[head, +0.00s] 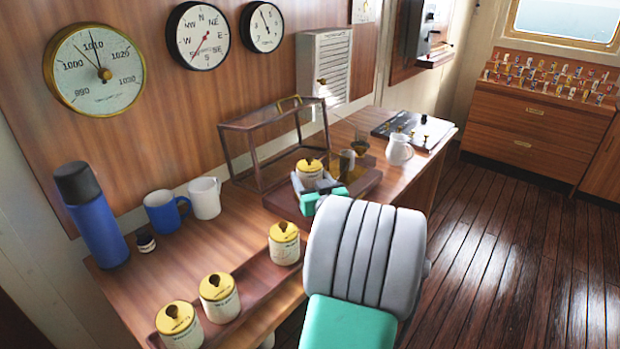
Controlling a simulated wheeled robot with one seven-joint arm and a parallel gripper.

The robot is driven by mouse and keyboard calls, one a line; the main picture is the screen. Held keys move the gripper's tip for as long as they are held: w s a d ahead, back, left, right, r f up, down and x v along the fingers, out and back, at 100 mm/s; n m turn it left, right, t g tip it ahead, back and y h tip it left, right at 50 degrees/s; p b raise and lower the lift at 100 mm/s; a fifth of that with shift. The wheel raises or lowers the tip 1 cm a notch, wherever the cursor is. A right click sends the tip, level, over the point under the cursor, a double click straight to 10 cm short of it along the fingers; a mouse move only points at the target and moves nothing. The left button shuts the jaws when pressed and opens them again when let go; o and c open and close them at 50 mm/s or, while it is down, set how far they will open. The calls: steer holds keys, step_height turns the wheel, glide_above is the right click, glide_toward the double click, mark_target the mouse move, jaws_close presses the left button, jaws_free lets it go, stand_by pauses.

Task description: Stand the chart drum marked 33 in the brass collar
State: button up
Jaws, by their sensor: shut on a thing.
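My gripper (312,188), with grey and teal parts, is shut on a cream chart drum (310,176) with a yellow lid and dark knob. The drum is upright, over or on a dark wooden base (366,184); I cannot tell if it touches. Its number is not readable. Three similar drums stand in a shallow wooden tray (254,291): one at the front (180,329), one in the middle (221,302), one at the back (285,248). Their numbers are too small to read. A small brass-coloured piece (360,147) shows behind the base; I cannot tell whether it is the collar.
A glass case frame (232,158) stands behind the held drum. A grey cup-like thing (346,163) and a white jug (398,150) are to its right. A blue flask (92,220), blue mug (163,212), white mug (205,198) and small dark jar (145,241) stand at left.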

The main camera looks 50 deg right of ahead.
steer(key=shift+f+b, duration=0.6)
steer(key=shift+b, duration=0.1)
steer(key=o, duration=1.3)
steer(key=shift+s+a+f, duration=0.1)
steer(key=shift+s+a, duration=0.05)
steer(key=shift+s, duration=0.3)
steer(key=shift+b+v, duration=2.5)
steer(key=shift+v, duration=2.2)
steer(key=shift+s+a, duration=0.2)
steer(key=shift+s, duration=0.1)
